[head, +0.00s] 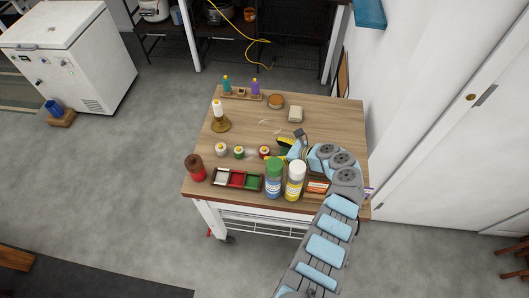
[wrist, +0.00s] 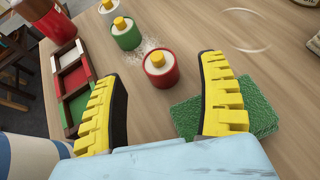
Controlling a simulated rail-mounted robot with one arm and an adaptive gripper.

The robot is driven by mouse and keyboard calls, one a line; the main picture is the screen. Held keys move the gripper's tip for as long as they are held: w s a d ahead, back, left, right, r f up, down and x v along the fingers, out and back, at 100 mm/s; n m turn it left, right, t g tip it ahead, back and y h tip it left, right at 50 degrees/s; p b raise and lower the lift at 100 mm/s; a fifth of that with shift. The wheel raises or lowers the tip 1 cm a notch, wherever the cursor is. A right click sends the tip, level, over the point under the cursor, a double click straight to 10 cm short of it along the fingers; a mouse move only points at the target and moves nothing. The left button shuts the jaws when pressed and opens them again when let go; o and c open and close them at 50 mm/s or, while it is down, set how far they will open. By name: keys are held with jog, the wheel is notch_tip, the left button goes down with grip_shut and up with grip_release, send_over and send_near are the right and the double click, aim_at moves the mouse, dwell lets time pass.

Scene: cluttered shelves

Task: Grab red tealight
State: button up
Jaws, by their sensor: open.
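The red tealight (wrist: 161,68), a small red cup with a cream top and yellow centre, stands upright on the wooden table (head: 335,125). It also shows in the head view (head: 264,152), left of my gripper (head: 286,144). In the wrist view my gripper (wrist: 163,84) is open, with its yellow, black-padded fingers apart. The tealight appears between and just beyond the fingertips, with no visible contact. A green tealight (wrist: 125,33) and a white tealight (wrist: 110,6) stand in a row beyond it.
A green sponge (wrist: 262,116) lies by the right finger. A sectioned tray (wrist: 73,72) lies to the left. Two bottles (head: 274,180) (head: 295,181) stand close to my arm. A candle holder (head: 220,123) is farther back. The table's right side is mostly clear.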

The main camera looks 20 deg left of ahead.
aim_at(266, 149)
jog(key=x, duration=0.2)
jog(key=b+x, duration=0.1)
jog(key=shift+s+a, duration=0.15)
jog(key=shift+a, duration=0.2)
jog(key=shift+a+f, duration=0.2)
jog(key=shift+a, duration=0.25)
jog(key=c, duration=1.3)
